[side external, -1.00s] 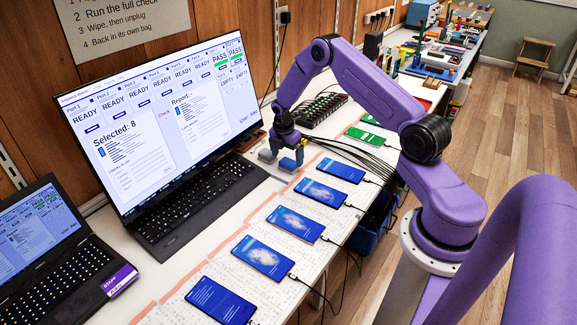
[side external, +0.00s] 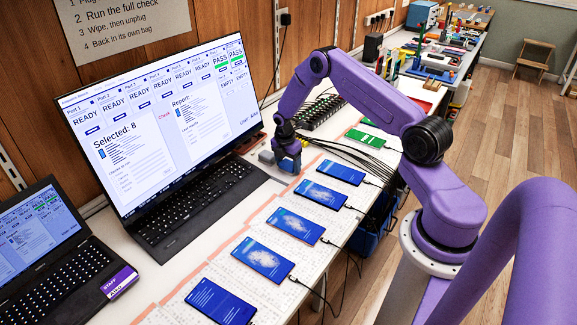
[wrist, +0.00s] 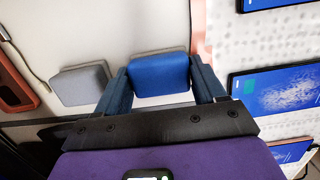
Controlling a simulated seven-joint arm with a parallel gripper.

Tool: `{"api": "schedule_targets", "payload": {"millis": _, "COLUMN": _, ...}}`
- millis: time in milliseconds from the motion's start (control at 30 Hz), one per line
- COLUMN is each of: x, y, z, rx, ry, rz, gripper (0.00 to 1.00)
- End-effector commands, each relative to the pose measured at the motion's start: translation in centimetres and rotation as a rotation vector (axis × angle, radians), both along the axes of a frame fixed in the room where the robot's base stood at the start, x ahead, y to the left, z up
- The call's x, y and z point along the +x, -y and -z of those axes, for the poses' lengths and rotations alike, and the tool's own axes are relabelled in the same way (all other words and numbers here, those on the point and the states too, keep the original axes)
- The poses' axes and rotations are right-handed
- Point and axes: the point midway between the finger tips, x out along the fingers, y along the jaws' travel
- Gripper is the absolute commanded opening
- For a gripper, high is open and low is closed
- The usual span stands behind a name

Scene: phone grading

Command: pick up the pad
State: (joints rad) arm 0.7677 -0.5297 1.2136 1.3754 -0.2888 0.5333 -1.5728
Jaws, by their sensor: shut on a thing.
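A blue pad (wrist: 160,75) with rounded corners sits between the two fingers of my gripper (wrist: 162,88) in the wrist view, and both fingers touch its sides. My gripper (side external: 288,163) is low at the white bench in the side view, shut on the blue pad, which the fingers mostly hide there. A grey pad (wrist: 80,85) lies just left of the left finger, apart from it. It also shows left of my gripper in the side view (side external: 266,157).
Several phones on cables, such as one (side external: 321,194), lie in a row along the bench. A monitor (side external: 165,125) and keyboard (side external: 195,200) stand to the left.

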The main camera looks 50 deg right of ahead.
Motion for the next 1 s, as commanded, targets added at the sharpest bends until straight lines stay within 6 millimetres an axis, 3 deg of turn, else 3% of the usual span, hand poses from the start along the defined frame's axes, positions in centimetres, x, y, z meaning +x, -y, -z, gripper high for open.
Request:
{"api": "schedule_targets", "payload": {"millis": 233, "x": 0.1, "y": 0.0, "z": -1.1, "rx": -0.001, "ry": 0.001, "rz": 0.0, "gripper": 0.4}}
{"api": "schedule_targets", "payload": {"millis": 400, "x": 0.1, "y": 0.0, "z": -3.4, "rx": -0.001, "ry": 0.003, "rz": 0.001, "gripper": 0.4}}
{"api": "schedule_targets", "payload": {"millis": 767, "x": -4.6, "y": -2.0, "z": -9.2, "rx": 0.0, "ry": 0.002, "rz": 0.0, "gripper": 0.4}}
{"api": "schedule_targets", "payload": {"millis": 1000, "x": -8.6, "y": -3.7, "z": -11.0, "rx": 0.0, "ry": 0.0, "rz": -0.002, "gripper": 0.4}}
